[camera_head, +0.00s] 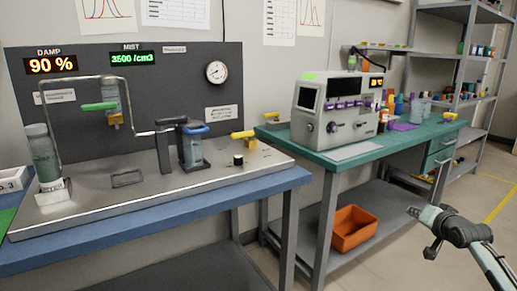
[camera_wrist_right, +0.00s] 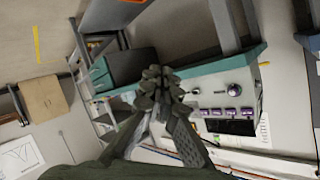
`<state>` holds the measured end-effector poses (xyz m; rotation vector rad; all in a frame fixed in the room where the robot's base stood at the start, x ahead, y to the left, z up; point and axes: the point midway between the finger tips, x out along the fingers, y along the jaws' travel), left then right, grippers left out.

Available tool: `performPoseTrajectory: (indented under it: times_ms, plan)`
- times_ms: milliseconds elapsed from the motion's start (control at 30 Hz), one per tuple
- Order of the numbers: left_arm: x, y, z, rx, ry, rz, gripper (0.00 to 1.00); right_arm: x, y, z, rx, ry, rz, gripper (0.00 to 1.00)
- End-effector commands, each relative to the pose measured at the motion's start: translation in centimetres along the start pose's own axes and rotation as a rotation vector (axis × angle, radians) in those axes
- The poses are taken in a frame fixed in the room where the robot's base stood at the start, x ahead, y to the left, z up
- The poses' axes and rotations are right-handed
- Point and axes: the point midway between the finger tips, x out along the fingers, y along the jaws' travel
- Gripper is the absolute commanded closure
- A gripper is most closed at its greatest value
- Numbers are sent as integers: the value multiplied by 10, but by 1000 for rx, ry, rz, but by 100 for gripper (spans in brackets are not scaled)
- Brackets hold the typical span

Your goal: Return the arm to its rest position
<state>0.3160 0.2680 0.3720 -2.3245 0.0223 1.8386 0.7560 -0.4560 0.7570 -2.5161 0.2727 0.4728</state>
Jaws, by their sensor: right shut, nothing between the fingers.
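My right arm comes in from the lower right in the head view, with its right gripper (camera_head: 422,230) in the air over the floor, to the right of the green bench. The wrist view shows the fingers of this gripper (camera_wrist_right: 160,88) closed together with nothing between them. The gripper touches no object. My left arm and left gripper are not in the head view.
A blue bench (camera_head: 240,188) carries the metal classifier panel. A green bench (camera_head: 380,150) carries a grey instrument (camera_head: 337,108) and several bottles. An orange bin (camera_head: 354,228) sits on the lower shelf. Grey shelving (camera_head: 470,60) stands behind. Floor at the right is clear.

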Motion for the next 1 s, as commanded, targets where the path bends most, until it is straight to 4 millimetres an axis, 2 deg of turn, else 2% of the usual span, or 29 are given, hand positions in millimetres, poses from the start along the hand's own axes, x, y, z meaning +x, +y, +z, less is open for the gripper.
performPoseTrajectory:
  times_ms: [33,167,267,300,400,500,600,867,900,1000]
  plan:
    - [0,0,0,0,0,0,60,-3,19,30,-59,-43,37,100]
    - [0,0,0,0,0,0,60,-21,69,103,-249,-159,134,100]
    - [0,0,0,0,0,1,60,-45,112,161,-416,-267,206,100]
    - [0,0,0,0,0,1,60,-58,130,184,-484,-314,234,100]
    - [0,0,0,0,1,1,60,-93,172,235,-652,-432,290,100]
    - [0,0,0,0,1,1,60,-130,206,274,-800,-539,330,100]
    - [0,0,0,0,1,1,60,-163,234,304,-922,-633,357,100]
    - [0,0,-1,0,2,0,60,-246,287,356,-1179,-846,391,100]
    - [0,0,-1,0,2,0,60,-256,290,366,-1195,-872,388,100]
    - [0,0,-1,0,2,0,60,-255,263,406,-1090,-878,347,100]
